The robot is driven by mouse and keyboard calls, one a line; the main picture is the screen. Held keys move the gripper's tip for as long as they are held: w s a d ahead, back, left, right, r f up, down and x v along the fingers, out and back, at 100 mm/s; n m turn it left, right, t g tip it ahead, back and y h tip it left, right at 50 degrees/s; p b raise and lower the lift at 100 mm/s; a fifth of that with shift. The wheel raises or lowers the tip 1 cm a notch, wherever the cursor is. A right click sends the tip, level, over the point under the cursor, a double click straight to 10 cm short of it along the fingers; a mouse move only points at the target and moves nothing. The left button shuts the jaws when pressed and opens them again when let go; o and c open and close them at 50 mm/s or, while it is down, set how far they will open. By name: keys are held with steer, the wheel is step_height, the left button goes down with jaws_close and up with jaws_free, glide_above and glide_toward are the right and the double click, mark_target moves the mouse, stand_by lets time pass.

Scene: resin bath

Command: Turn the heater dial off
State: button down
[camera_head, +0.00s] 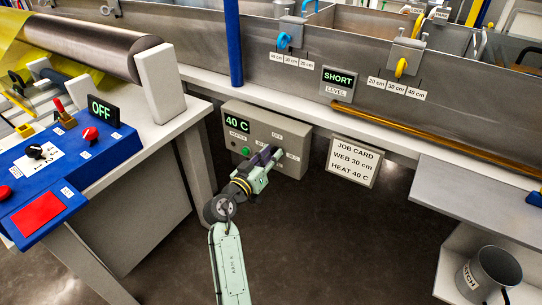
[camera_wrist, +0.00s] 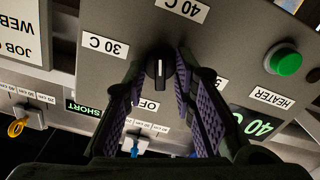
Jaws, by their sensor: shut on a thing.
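The heater box (camera_head: 268,130) is a grey panel under the tank, with a green-lit display (camera_head: 237,123) reading 40 C. Its black dial (camera_wrist: 160,70) shows in the wrist view, with a white mark lying along the line between the 40 C label (camera_wrist: 182,9) and the OFF label (camera_wrist: 148,106). I cannot tell which end of the mark points. My gripper (camera_head: 270,155) is at the box front, hiding the dial in the head view. In the wrist view its purple-padded fingers (camera_wrist: 160,85) are shut on the dial, one on each side.
A green heater button (camera_wrist: 287,62) sits on the panel beside my fingers. A job card (camera_head: 353,162) stands right of the box, reading HEAT 40 C. A blue control desk (camera_head: 75,160) is at left, a grey shelf (camera_head: 480,185) at right. A copper-coloured rod (camera_head: 430,145) lies above.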

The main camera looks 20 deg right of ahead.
steer(key=n, duration=0.3)
steer(key=shift+n+p, duration=0.4)
steer(key=shift+f+n+p, duration=0.2)
steer(key=shift+n+p, duration=3.05)
steer(key=shift+n, duration=3.8)
steer(key=shift+f+n+p, duration=0.15)
steer(key=shift+n+p, duration=3.05)
steer(key=shift+n, duration=3.85)
steer(key=c, duration=1.7)
jaws_free()
steer(key=shift+s, duration=0.1)
